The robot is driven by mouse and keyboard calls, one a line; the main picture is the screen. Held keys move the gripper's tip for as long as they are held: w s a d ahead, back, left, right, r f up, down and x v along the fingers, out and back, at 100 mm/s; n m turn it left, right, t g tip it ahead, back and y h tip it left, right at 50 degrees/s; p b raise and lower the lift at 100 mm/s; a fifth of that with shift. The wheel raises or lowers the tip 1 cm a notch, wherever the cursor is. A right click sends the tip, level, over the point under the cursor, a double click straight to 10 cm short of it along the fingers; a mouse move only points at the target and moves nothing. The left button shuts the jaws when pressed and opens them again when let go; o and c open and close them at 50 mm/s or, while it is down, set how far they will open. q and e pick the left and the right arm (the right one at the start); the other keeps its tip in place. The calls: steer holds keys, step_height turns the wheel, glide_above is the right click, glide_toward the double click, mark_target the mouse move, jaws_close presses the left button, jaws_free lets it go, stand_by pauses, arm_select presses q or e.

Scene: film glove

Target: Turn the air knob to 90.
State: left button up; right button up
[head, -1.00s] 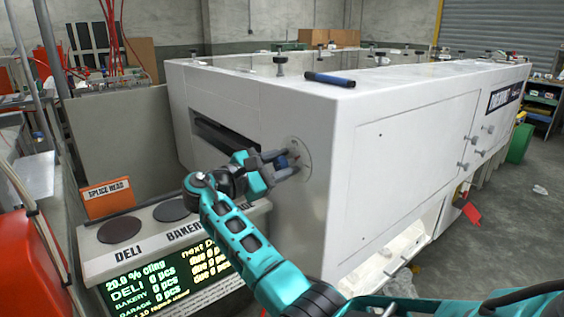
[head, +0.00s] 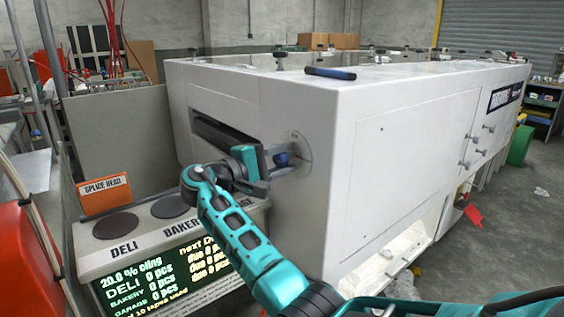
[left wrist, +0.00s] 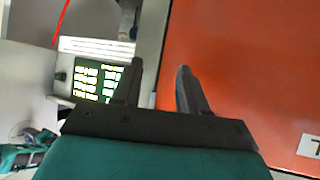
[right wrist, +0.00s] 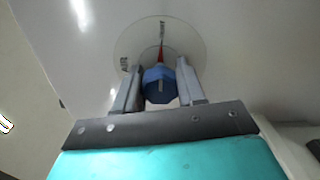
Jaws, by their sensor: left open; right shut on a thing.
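The air knob (right wrist: 159,84) is blue with a red pointer and sits on a pale round dial (right wrist: 130,45) on the white machine's end face. The pointer points up toward a mark at the top of the dial in the right wrist view; the mark's text is too small to read. My right gripper (right wrist: 160,88) is shut on the knob, one finger on each side. In the head view the knob (head: 282,159) shows between the fingers of my right gripper (head: 284,160). My left gripper (left wrist: 158,78) is open and empty, beside an orange-red surface.
The white machine (head: 400,140) fills the middle, with a dark slot (head: 222,138) left of the dial. A counter with a green-text display (head: 165,270) and a splice head sign (head: 105,190) stands at left. An orange-red object (head: 30,265) stands at the left edge.

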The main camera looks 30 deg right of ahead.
arm_select(q)
steer(key=shift+s+f, duration=0.25)
steer(key=shift+f, duration=0.05)
arm_select(e)
steer(key=o, duration=1.1)
steer(key=shift+c, duration=0.2)
steer(key=shift+a, duration=0.1)
arm_select(q)
steer(key=shift+r, duration=0.15)
arm_select(e)
steer(key=s+a, duration=0.1)
steer(key=a, duration=1.1)
steer(key=shift+a, duration=0.35)
arm_select(q)
steer(key=shift+w, duration=0.1)
